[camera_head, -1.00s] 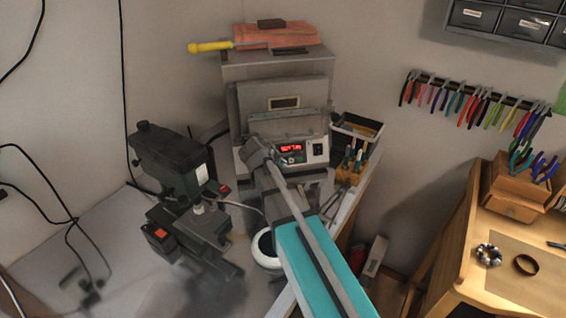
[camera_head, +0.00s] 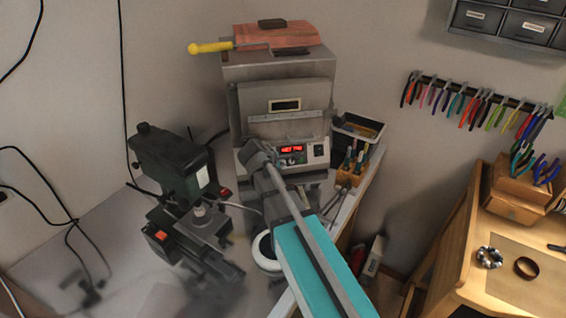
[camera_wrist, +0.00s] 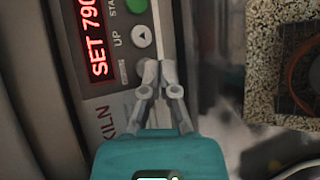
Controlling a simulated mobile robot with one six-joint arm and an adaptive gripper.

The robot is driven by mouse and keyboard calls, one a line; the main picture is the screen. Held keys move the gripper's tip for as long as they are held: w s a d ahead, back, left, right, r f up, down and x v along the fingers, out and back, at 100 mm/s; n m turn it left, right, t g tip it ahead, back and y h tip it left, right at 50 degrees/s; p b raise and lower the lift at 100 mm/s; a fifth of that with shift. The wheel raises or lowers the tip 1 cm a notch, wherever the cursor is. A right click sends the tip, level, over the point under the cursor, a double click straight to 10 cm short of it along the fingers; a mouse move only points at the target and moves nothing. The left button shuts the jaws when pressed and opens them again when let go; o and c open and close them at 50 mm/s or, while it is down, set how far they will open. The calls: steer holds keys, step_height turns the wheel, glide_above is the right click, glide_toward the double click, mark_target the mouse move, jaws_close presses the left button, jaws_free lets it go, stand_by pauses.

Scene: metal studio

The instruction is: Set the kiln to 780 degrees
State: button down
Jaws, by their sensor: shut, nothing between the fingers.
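The kiln (camera_head: 283,84) stands at the back of the bench, with its control panel low on its front. In the wrist view its red display (camera_wrist: 98,40), turned sideways, reads "SET 790". The display also shows in the head view (camera_head: 291,149), too small to read surely. The grey UP button (camera_wrist: 141,36) and the edge of a green start button (camera_wrist: 136,5) are uncovered. My gripper (camera_wrist: 160,68) is shut and empty, its tips over the panel just beside the UP button. They hide what lies under them; contact cannot be told.
A dark green drill press (camera_head: 180,175) stands left of my arm. A black bin (camera_head: 357,130) and a wooden tool holder (camera_head: 351,172) stand right of the kiln.

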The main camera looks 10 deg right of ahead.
steer(key=shift+s+d+r+p, duration=0.1)
steer(key=shift+s+r+p, duration=0.15)
steer(key=shift+s, duration=0.4)
steer(key=shift+s+a+r+p, duration=0.15)
steer(key=shift+s+r, duration=0.1)
steer(key=shift+s, duration=0.45)
steer(key=shift+s+d+r+p, duration=0.15)
steer(key=shift+s+r+p, duration=0.1)
steer(key=shift+s, duration=0.4)
steer(key=s+a+r+m+y+p, duration=0.1)
steer(key=r+m+p, duration=0.3)
steer(key=m, duration=1.2)
steer(key=s+a+r+m+g+y+p, duration=0.1)
steer(key=r+m+p, duration=0.4)
steer(key=m, duration=1.1)
steer(key=a+p, duration=0.1)
steer(key=p, duration=0.2)
steer(key=shift+s+y, duration=0.2)
steer(key=shift+y, duration=0.2)
